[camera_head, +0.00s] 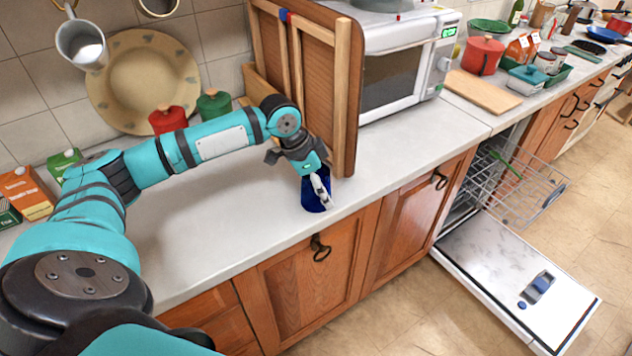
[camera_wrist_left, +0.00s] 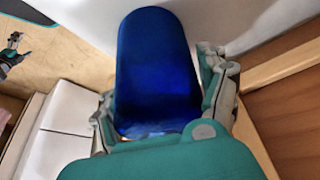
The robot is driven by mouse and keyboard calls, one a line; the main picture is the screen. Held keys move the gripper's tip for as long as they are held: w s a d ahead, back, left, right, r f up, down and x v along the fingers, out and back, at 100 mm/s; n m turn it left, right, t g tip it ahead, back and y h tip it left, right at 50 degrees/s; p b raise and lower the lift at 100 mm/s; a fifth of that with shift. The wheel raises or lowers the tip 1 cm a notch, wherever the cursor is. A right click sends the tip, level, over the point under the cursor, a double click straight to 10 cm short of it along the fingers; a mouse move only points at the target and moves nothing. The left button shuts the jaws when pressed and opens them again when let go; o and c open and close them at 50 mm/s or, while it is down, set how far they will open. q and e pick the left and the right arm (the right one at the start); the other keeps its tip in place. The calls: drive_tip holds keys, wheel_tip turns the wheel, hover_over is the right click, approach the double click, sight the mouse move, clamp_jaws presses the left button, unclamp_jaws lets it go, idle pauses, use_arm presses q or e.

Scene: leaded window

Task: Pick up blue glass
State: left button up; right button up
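The blue glass (camera_head: 311,199) stands on the counter near its front edge, just beside the wooden rack. In the left wrist view the dark blue glass (camera_wrist_left: 157,70) fills the space between the fingers. My left gripper (camera_head: 320,188) is down at the glass, with one finger on either side of it. The left finger looks to be against the glass. A narrow gap seems to show by the right finger, so a firm grip is not clear. A small gripper-like part, apparently my right gripper (camera_wrist_left: 12,46), shows at the left edge of the wrist view, too small to read.
A wooden rack (camera_head: 342,95) stands close behind and right of the gripper, with a microwave (camera_head: 405,65) beyond. The open dishwasher (camera_head: 520,280) is lower right. Red (camera_head: 167,119) and green (camera_head: 214,105) pots stand by the wall. The counter (camera_head: 215,225) left of the glass is clear.

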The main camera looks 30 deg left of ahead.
sight(323, 172)
use_arm(q)
drive_tip(key=c, duration=1.2)
drive_tip(key=shift+r, duration=0.5)
wheel_tip(323, 172, up, 2)
drive_tip(key=shift+w+r+b, duration=0.1)
drive_tip(key=shift+b, duration=0.3)
drive_tip(key=s+d+r+b, duration=0.1)
drive_tip(key=s+d, duration=0.1)
drive_tip(key=s, duration=0.5)
drive_tip(key=s+d+b, duration=0.2)
drive_tip(key=s+d, duration=0.1)
drive_tip(key=s, duration=0.5)
drive_tip(key=shift+s+r, duration=0.15)
drive_tip(key=shift+r, duration=0.25)
use_arm(e)
wheel_tip(323, 172, down, 4)
drive_tip(key=shift+w+d+r, duration=0.1)
drive_tip(key=shift+w+r, duration=0.05)
